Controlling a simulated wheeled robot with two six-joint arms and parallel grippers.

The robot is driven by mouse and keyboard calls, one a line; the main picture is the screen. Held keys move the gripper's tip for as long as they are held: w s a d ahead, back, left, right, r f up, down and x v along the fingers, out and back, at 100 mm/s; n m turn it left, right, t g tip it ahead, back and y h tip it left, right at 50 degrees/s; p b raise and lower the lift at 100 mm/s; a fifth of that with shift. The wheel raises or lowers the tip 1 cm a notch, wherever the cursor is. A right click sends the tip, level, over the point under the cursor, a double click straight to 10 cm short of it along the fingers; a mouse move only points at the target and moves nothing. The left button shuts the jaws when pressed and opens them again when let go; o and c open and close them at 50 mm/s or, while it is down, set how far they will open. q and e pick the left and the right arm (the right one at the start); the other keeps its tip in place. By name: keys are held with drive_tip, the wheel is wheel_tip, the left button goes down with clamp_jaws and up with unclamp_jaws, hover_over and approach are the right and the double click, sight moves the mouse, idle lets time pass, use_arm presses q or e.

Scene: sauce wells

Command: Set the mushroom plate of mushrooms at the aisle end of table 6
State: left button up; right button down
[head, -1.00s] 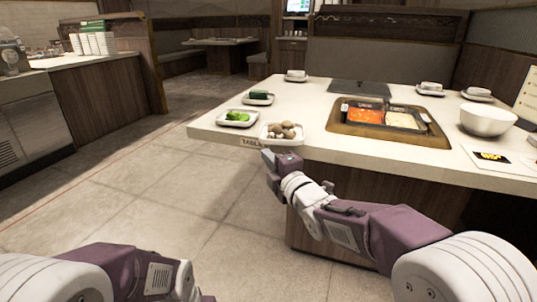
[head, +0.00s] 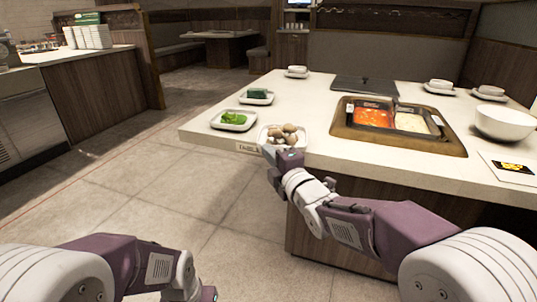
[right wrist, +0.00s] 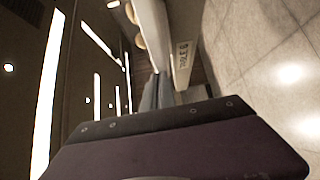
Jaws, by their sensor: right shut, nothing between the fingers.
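The mushroom plate (head: 265,131) is a small white dish holding several tan and white mushrooms (head: 289,129). It sits on the table top (head: 205,130) at its near edge, close to the left corner and above the table label (head: 247,148). My right gripper (head: 269,155) is shut and empty just in front of the plate, overlapping its near rim in the head view. I cannot tell whether they touch. The right wrist view shows the grey fingers together (right wrist: 156,93), beside the label (right wrist: 182,62). My left forearm shows at the bottom, but its gripper is out of frame.
A plate of greens (head: 233,119) and a plate with a dark green block (head: 257,97) lie left and behind. A hot pot with red and pale broths (head: 357,137) is set in the table. A white bowl (head: 505,122) stands right. Floor is clear at left.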

sight(278, 140)
drive_tip(key=w, duration=0.2)
drive_tip(key=w+d+p, duration=0.1)
drive_tip(key=w, duration=0.1)
drive_tip(key=w+d, duration=0.1)
drive_tip(key=w, duration=0.1)
drive_tip(key=shift+w, duration=0.2)
drive_tip(key=shift+w+d, duration=0.15)
drive_tip(key=shift+w, duration=0.15)
drive_tip(key=shift+w+d+f, duration=0.15)
drive_tip(key=shift+w, duration=0.2)
use_arm(q)
drive_tip(key=shift+w+d+r, duration=0.15)
drive_tip(key=shift+w+r, duration=0.3)
drive_tip(key=shift+r, duration=0.2)
